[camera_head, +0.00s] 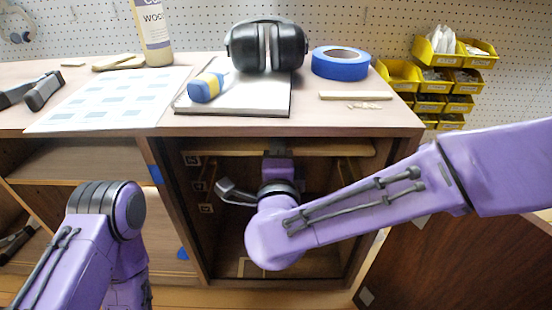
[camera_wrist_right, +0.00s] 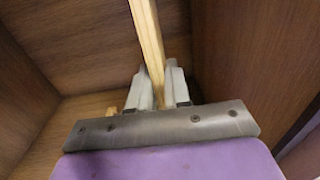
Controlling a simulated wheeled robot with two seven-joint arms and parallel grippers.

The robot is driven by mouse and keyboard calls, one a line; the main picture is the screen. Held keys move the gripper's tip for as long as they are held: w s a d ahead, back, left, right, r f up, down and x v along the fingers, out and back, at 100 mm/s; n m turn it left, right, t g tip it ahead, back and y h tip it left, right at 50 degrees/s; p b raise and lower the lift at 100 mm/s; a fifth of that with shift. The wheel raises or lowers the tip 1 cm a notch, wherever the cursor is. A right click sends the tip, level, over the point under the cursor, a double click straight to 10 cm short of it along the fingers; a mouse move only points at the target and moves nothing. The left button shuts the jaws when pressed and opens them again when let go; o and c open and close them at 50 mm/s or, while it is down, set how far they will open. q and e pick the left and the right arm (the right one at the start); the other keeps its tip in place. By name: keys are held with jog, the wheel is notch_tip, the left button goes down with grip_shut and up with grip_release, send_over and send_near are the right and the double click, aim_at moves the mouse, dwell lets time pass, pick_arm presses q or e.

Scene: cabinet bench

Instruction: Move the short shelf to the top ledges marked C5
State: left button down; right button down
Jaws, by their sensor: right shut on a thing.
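The short shelf (camera_head: 335,149) is a pale wooden board lying across the upper part of the open right cabinet compartment, just below the bench top. My right gripper (camera_head: 278,153) reaches into the compartment and meets the shelf's front edge; my forearm and wrist hide part of it. In the right wrist view, the gripper (camera_wrist_right: 158,88) is shut on the shelf (camera_wrist_right: 149,40), seen edge-on between the two fingers. Small marked labels (camera_head: 193,160) run down the compartment's left wall, too small to read. Whether the shelf rests on ledges cannot be told. My left gripper is out of view.
The bench top carries ear defenders (camera_head: 268,48), blue tape (camera_head: 341,63), a sanding block (camera_head: 206,87), a bottle (camera_head: 153,30) and a printed sheet (camera_head: 108,98). A dark brown panel (camera_head: 440,262) stands at right. The compartment below the shelf looks largely empty.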

jog(key=shift+f+b, duration=0.3)
jog(key=shift+f, duration=0.05)
jog(key=c, duration=0.7)
grip_release()
jog(key=shift+s, duration=0.15)
jog(key=shift+s, duration=5.9)
